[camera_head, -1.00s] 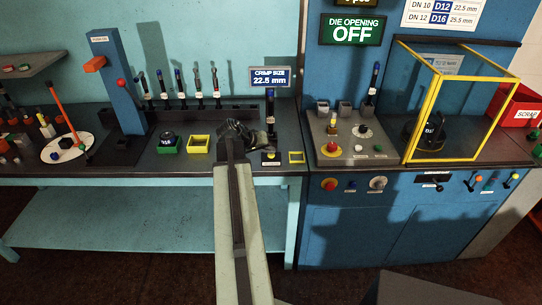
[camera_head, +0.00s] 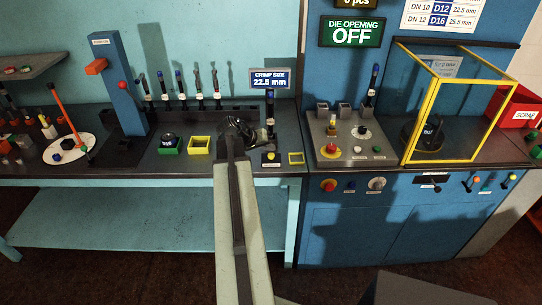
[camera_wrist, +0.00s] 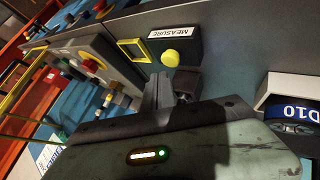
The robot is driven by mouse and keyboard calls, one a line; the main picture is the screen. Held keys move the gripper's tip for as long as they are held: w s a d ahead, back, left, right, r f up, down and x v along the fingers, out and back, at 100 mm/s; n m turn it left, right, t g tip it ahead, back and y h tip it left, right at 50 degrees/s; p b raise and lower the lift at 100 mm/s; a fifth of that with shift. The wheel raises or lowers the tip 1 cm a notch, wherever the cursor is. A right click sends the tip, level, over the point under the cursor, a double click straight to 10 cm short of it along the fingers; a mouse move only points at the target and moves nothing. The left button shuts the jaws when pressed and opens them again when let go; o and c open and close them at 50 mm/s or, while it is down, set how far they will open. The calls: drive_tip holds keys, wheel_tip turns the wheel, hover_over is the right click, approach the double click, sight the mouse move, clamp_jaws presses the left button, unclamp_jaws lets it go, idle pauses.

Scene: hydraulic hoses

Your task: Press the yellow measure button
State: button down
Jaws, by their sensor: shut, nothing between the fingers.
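The yellow measure button (camera_wrist: 170,59) is a small round knob on a dark box with a white MEASURE label (camera_wrist: 170,33) in the wrist view. It also shows in the head view (camera_head: 270,156) at the front of the bench. My gripper (camera_wrist: 170,88) is shut and empty. Its fingertips show just below the button in the wrist view, and I see a gap between them and the button. In the head view my gripper (camera_head: 238,130) is left of the button and dark, its fingertips hard to make out. The crimp size display (camera_head: 270,78) reads 22.5 mm.
A dark blue-topped upright hose piece (camera_head: 270,110) stands behind the button. A yellow square frame (camera_head: 289,160) lies right of it. A yellow tray (camera_head: 190,146) and a green holder (camera_head: 160,150) are to the left. The blue crimping machine (camera_head: 350,225) stands to the right.

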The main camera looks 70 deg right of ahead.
sight(269, 156)
wheel_tip(269, 156, up, 5)
drive_tip(key=p, duration=0.4)
drive_tip(key=shift+p, duration=0.35)
drive_tip(key=shift+f, duration=0.1)
